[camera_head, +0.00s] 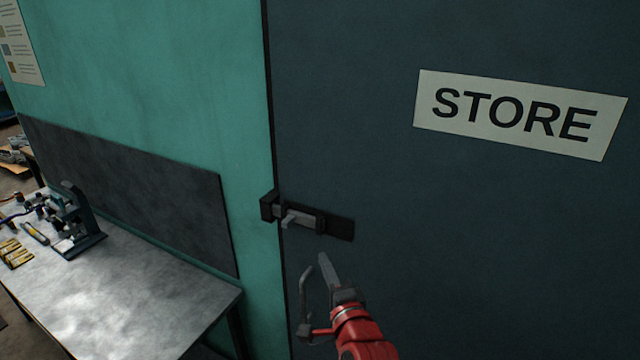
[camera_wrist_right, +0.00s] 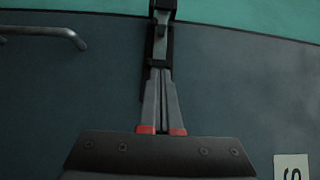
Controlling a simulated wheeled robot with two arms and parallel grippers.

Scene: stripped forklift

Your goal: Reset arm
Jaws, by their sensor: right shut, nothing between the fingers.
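My right gripper (camera_head: 325,260) is in front of the dark blue store door, just below the sliding bolt latch (camera_head: 318,223). The bolt's grey bar with its small handle (camera_head: 295,218) reaches left toward the keeper (camera_head: 268,206) on the teal frame. In the right wrist view, the two fingers of this gripper (camera_wrist_right: 161,75) lie close together with nothing between them, and their tips point at the latch (camera_wrist_right: 160,42). I cannot tell whether they touch it. A curved door handle (camera_head: 307,295) is beside the gripper and partly hidden by it. My left gripper does not show.
A pale STORE sign (camera_head: 515,112) is on the door (camera_head: 480,250). A metal workbench (camera_head: 130,290) stands at the lower left against the teal wall (camera_head: 170,90), with a dark blue bench device (camera_head: 78,225) and several yellow items (camera_head: 14,254) on it.

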